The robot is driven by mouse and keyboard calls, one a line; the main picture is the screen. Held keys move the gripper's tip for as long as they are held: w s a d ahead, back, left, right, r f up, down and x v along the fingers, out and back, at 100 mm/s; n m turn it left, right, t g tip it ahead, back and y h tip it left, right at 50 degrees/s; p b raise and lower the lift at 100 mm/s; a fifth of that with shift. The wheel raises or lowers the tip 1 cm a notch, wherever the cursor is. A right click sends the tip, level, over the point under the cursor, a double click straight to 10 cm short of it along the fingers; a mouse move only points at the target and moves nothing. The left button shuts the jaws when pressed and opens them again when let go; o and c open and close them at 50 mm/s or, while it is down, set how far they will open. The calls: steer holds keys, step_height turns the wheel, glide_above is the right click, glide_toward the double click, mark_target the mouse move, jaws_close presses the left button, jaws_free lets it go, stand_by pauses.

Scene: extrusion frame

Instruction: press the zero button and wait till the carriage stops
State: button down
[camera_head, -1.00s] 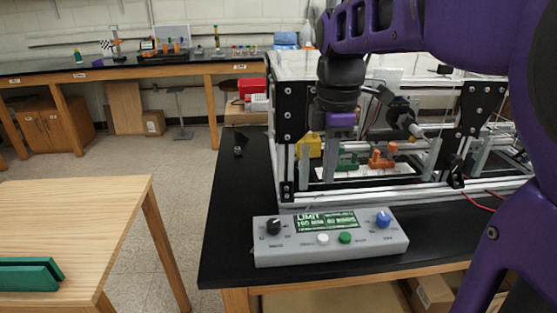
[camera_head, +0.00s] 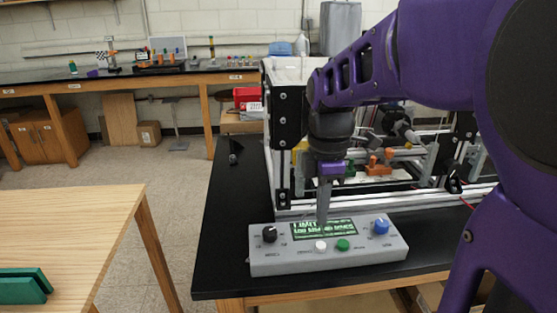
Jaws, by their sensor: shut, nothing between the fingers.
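A grey control box (camera_head: 290,263) lies on the black bench in front of the extrusion frame. On its front it has a white button (camera_head: 320,246) and a green button (camera_head: 343,244); their labels are too small to read, so I cannot tell which is zero. Its green display (camera_head: 340,229) reads "LIMIT" on the top line; the second line is unclear. My gripper (camera_head: 322,222) is shut and empty, pointing down over the display, just behind the white button and seemingly apart from it. An orange part (camera_head: 375,168) shows inside the frame; I cannot tell whether it is the carriage.
The box also has a black knob (camera_head: 270,234) at left and a blue knob (camera_head: 381,226) at right. The extrusion frame (camera_head: 283,120) stands close behind my gripper. A wooden table (camera_head: 80,215) is at left. The black bench (camera_head: 225,240) is clear left of the box.

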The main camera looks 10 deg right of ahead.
mark_target(318, 245)
step_height(318, 245, down, 6)
steer(key=shift+f+b, duration=0.25)
steer(key=shift+b, duration=0.35)
